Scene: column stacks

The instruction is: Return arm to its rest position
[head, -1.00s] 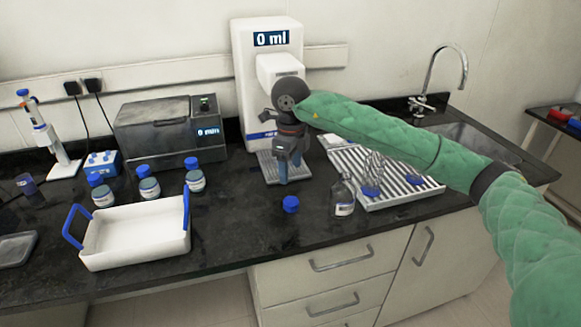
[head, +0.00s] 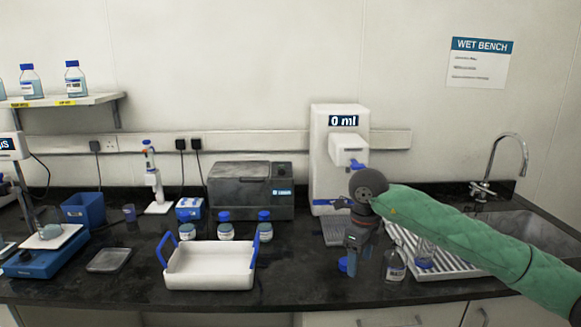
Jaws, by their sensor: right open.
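My right arm in a green sleeve comes in from the right. Its dark gripper (head: 353,262) points down over the bench in front of the white dispenser (head: 322,150), which reads 0 ml. The gripper is open, with nothing seen between its fingers. A blue cap (head: 343,265) shows right beside the fingertips, partly hidden by them. A clear bottle without a cap (head: 395,268) stands on the bench just right of the gripper. My left gripper is not in view.
A white tray with blue handles (head: 210,277) sits left of the gripper, with several blue-capped bottles (head: 225,230) behind it. A grey box device (head: 238,190) stands at the back. A ribbed drying rack (head: 455,268) and a sink (head: 530,225) lie right. A balance (head: 45,250) is far left.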

